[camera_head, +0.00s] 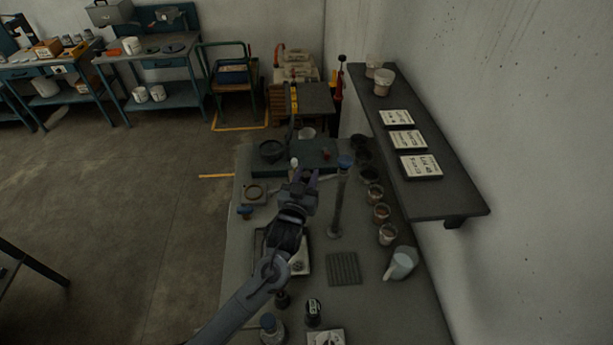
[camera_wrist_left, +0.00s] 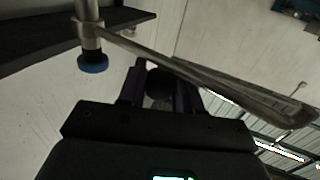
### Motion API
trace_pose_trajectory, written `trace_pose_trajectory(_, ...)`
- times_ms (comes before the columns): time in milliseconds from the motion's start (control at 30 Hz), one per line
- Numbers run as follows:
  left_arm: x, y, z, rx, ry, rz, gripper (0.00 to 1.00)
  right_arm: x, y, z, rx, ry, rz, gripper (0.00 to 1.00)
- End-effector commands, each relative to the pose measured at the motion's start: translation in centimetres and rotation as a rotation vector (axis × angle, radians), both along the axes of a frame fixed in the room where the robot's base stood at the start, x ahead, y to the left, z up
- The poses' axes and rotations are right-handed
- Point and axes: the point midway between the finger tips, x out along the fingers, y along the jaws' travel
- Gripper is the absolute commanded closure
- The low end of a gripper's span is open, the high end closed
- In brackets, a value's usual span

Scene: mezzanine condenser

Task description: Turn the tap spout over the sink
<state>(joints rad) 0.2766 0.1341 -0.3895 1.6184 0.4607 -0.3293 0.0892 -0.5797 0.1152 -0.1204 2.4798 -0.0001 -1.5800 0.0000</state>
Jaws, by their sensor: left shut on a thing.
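The tap stands on the bench as an upright grey column (camera_head: 336,205) with a blue cap (camera_head: 345,161). In the left wrist view the column (camera_wrist_left: 88,25) ends in a blue knob (camera_wrist_left: 92,63), and the long metal spout (camera_wrist_left: 215,82) runs off it to the right. My left gripper (camera_head: 304,180) is left of the column at about the cap's height. Its fingers (camera_wrist_left: 160,85) are at the spout and shut on it; the exact contact is partly hidden. My right gripper is not in view.
A ribbed mat (camera_head: 343,268), a pale jug (camera_head: 401,263) and several jars (camera_head: 381,213) are on the bench to the right. A wall shelf (camera_head: 445,205) overhangs that side. Bottles (camera_head: 314,311) stand near the front.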

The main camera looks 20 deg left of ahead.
Motion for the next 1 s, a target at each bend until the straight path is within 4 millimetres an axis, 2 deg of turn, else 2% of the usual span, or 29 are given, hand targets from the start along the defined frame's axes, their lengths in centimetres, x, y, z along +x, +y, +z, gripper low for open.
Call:
trace_pose_trajectory(733, -0.86, -0.85, 0.08, 0.0, -0.001, 0.106, 1.0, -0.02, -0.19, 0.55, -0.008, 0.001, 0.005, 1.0)
trace_pose_trajectory(767, -0.86, -0.86, 0.09, 0.0, -0.002, 0.106, 0.65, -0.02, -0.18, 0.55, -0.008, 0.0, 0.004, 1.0)
trace_pose_trajectory(900, -0.85, -0.84, 0.07, 0.0, -0.001, 0.106, 0.47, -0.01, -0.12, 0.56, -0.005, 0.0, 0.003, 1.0)
trace_pose_trajectory(1000, -0.85, -0.82, 0.05, 0.0, -0.001, 0.106, 0.47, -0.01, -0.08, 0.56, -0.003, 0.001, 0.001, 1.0)
